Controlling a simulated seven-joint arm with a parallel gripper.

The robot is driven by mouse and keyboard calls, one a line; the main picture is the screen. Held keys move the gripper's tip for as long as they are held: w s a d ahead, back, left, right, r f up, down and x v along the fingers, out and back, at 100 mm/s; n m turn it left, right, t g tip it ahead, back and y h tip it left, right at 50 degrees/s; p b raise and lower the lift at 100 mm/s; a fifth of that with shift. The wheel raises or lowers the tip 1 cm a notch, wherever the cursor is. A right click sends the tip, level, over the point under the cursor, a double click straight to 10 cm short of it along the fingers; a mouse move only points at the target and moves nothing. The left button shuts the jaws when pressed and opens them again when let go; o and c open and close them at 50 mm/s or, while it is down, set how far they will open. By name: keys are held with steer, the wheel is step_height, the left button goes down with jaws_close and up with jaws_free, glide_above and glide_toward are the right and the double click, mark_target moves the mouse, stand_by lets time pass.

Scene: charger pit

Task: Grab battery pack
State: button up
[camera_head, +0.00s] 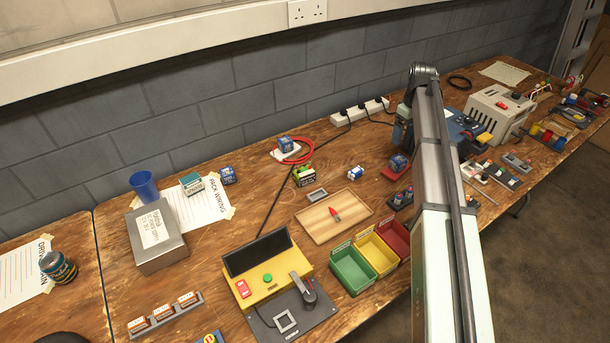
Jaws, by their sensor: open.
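Several small blue blocks look like battery packs. One blue pack (286,143) sits on a white base beside a looped red cable. Another blue pack (228,175) stands by the paper on the left. A third blue pack (398,162) is by a red pad, close to my arm. A smaller blue-and-white block (355,172) lies between them. A green-and-black block (303,175) and a teal-and-white box (191,183) are also near. Which one the task means I cannot tell. My arm rises on the right; I cannot make out its gripper.
A yellow device (250,292) with a lever plate stands in front. Green (352,270), yellow and red bins sit beside it. A wooden board (312,224) holds a small red item. A grey box (155,240) and blue cup (144,186) stand left. A power strip (358,115) runs along the wall.

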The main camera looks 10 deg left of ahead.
steer(key=s+a+n, duration=0.2)
steer(key=s+a, duration=0.1)
steer(key=a, duration=1.3)
steer(key=m, duration=0.9)
glide_above(304, 170)
step_height(304, 170, down, 14)
steer(key=m, duration=1.1)
steer(key=shift+m, duration=0.4)
steer(key=c, duration=1.4)
